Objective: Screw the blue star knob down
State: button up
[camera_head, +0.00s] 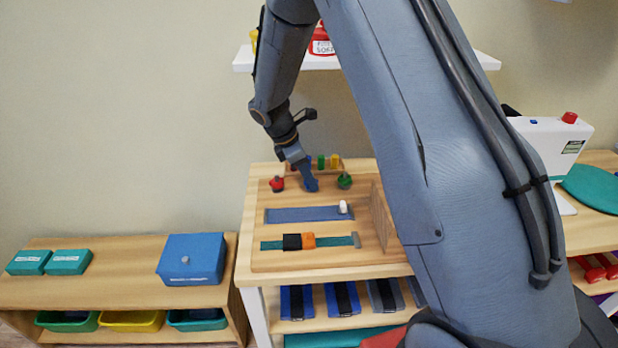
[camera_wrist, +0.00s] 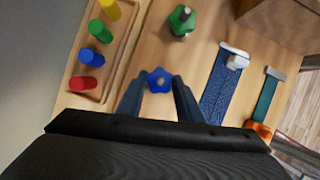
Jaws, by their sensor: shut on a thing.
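The blue star knob (camera_wrist: 159,80) shows between my fingers in the wrist view, above the wooden board (camera_wrist: 140,105). My gripper (camera_wrist: 160,88) is shut on it, with one finger on each side. In the head view my gripper (camera_head: 311,187) points down at the board between a red knob (camera_head: 277,184) and a green knob (camera_head: 345,181). The blue knob is hard to tell from my blue-grey fingers there. How far down the knob sits on its stem cannot be seen.
A rack of coloured pegs (camera_wrist: 96,55) stands close behind. The green knob (camera_wrist: 182,20) is nearby on its stud. A blue strip with a white slider (camera_head: 343,207) and a teal strip with black and orange blocks (camera_head: 308,240) lie in front. A wooden upright (camera_head: 385,222) bounds the right.

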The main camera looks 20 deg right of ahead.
jog(key=shift+w+r+m+g, duration=0.15)
jog(key=shift+m+g, duration=0.25)
jog(key=shift+m, duration=0.7)
jog(key=o, duration=1.1)
jog(key=shift+a+r+b, duration=0.15)
jog(key=shift+r+b, duration=0.1)
jog(key=shift+b, duration=0.1)
jog(key=a+b, duration=0.1)
jog(key=a, duration=0.3)
jog(key=w+a+b, duration=0.1)
jog(key=a, duration=0.3)
jog(key=w+a+b, duration=0.1)
jog(key=a, duration=0.3)
jog(key=shift+w+r, duration=0.1)
jog(key=shift+r, duration=0.15)
jog(key=shift+c, duration=0.3)
